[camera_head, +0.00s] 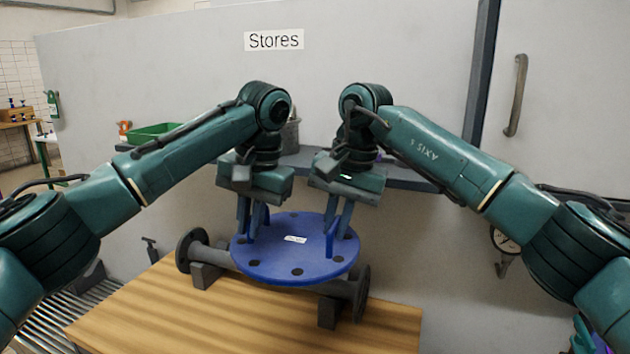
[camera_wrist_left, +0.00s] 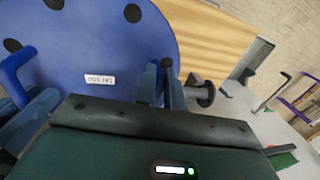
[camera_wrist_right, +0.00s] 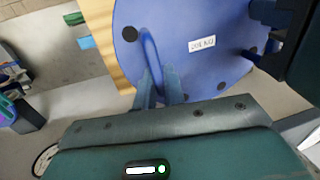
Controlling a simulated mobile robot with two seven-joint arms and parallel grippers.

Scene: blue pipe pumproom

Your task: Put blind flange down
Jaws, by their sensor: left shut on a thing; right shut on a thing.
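The blind flange (camera_head: 283,262) is a round blue disc with bolt holes, two upright handles and a small white label. It lies about level over a grey flanged pipe (camera_head: 218,257) on the wooden table. I cannot tell whether it touches the pipe. My left gripper (camera_head: 252,230) is shut on the flange's left handle, which its fingers mostly hide. My right gripper (camera_head: 339,232) is shut on the right handle. The flange also shows in the left wrist view (camera_wrist_left: 105,45) and the right wrist view (camera_wrist_right: 180,60), where the right fingers close on a blue handle loop.
The pipe sits on dark blocks (camera_head: 328,312) on the wooden table (camera_head: 240,325). The table top in front is bare. Behind is a grey wall with a "Stores" sign (camera_head: 274,40) and a shelf (camera_head: 410,180) holding a green tray (camera_head: 153,133). A roller conveyor (camera_head: 50,325) is at the left.

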